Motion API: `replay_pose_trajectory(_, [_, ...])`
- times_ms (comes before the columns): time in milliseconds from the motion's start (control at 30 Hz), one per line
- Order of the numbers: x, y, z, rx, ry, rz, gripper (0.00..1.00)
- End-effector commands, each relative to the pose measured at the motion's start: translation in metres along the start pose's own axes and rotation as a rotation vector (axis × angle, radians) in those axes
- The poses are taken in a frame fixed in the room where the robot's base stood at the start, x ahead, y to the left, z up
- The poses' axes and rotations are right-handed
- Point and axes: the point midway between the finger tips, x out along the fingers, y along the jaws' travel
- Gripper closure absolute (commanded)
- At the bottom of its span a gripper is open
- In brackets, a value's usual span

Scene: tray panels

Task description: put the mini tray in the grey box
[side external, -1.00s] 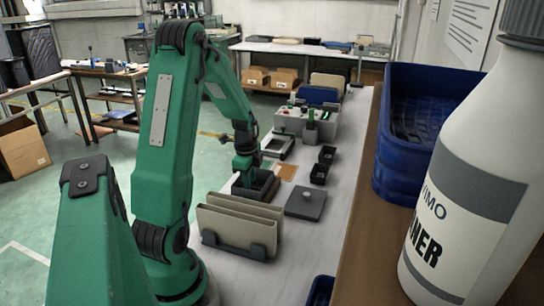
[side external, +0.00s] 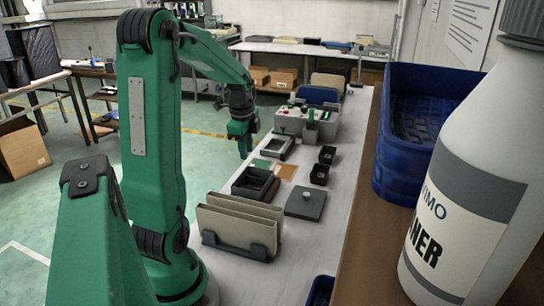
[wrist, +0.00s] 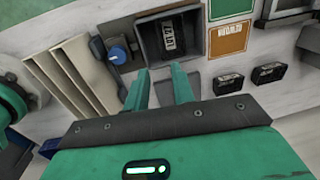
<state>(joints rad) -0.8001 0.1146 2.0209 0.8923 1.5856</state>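The grey box (side external: 249,193) stands open on the bench behind the beige panels. In the wrist view the box (wrist: 141,42) holds one small black tray with a white label, the mini tray (wrist: 172,45), lying inside its walls. In the side view the box's inside is too dark to make it out. My gripper (side external: 241,148) is raised and clear of the box, up and behind it in the side view. In the wrist view its two green fingers (wrist: 160,80) stand apart with nothing between them.
Two more small black trays (side external: 327,154) (side external: 319,174) sit to the right. A flat grey lid with a knob (side external: 305,204) lies beside the box. Beige panels (side external: 238,226) stand upright in front. A blue knob (wrist: 117,54) shows near the box.

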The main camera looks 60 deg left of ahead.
Motion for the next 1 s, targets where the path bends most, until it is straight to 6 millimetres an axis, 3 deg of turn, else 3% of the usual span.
replay_pose_trajectory(633, [-0.003,0.002,-0.005,-0.008,0.001,-0.006,0.75])
replay_pose_trajectory(767, [-0.012,0.008,-0.019,-0.039,0.007,-0.024,0.75])
replay_pose_trajectory(1000, [-0.043,0.039,-0.068,-0.170,0.045,-0.085,0.75])
